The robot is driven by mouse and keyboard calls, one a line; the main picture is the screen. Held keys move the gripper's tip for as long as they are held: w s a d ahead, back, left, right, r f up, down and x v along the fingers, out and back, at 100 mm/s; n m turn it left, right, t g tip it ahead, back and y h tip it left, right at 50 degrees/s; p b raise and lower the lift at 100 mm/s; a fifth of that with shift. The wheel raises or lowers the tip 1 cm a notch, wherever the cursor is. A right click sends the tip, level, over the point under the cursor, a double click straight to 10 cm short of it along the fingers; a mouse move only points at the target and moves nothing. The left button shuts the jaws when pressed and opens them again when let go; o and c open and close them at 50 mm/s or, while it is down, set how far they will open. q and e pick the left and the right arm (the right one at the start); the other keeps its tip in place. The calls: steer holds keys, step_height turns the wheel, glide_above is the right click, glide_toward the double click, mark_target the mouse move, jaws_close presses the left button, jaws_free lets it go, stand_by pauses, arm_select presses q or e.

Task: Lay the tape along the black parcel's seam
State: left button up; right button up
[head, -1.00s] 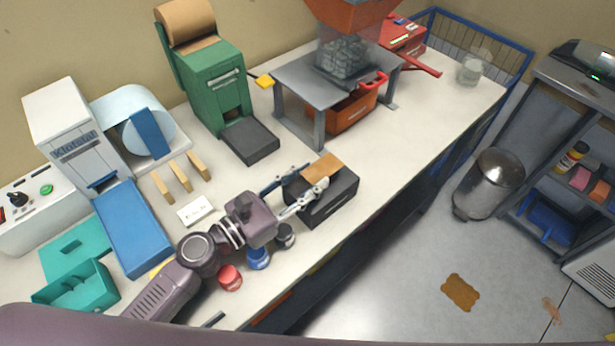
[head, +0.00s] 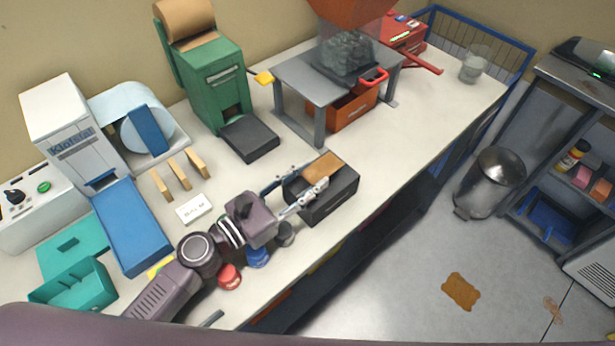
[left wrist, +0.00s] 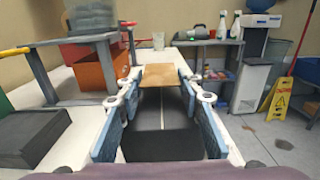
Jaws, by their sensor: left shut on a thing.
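I cannot tell whether the tape touches the parcel. My right gripper is not in view.
A green tape dispenser (head: 222,85), a grey stand (head: 300,80) with an orange bin (head: 355,110), and a white label card (head: 194,208) are on the bench. Blue (head: 258,256) and red (head: 229,276) round pots stand by my left arm. The bench right of the parcel is clear.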

arm_select(q)
steer(key=shift+f+b, duration=0.3)
steer(key=shift+f, duration=0.1)
steer(key=o, duration=0.8)
steer(key=shift+c, duration=0.2)
steer(key=shift+s+a, duration=0.1)
steer(key=v, duration=0.7)
steer(key=shift+s+a, duration=0.1)
steer(key=shift+s, duration=0.05)
